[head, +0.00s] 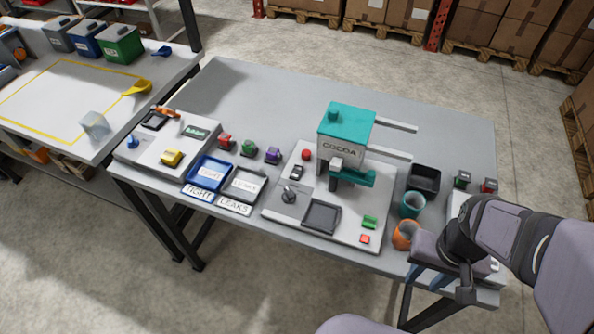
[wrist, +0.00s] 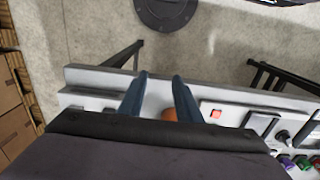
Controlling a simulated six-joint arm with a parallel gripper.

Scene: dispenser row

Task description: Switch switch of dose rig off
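The dose rig is a pale board (head: 270,207) carrying a teal-topped dispenser (head: 345,133) marked COCOA. A small dark switch-like part (head: 297,172) sits on the board left of the dispenser; its position is too small to tell. A grey knob or lever (head: 289,194) stands in front of it, beside a dark square tray (head: 321,216). Green (head: 369,222) and red (head: 365,239) buttons are at the front right corner. My gripper (head: 430,278) is right of the rig, near the table's front edge. In the wrist view its blue fingers (wrist: 160,76) are apart with nothing gripped.
An orange cup (head: 405,235), teal cup (head: 411,205) and black bin (head: 424,178) stand between the rig and my arm. Blue (head: 209,173) and grey trays lie left of the rig, with another device board (head: 144,154) beyond. The table's back (head: 270,95) is clear.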

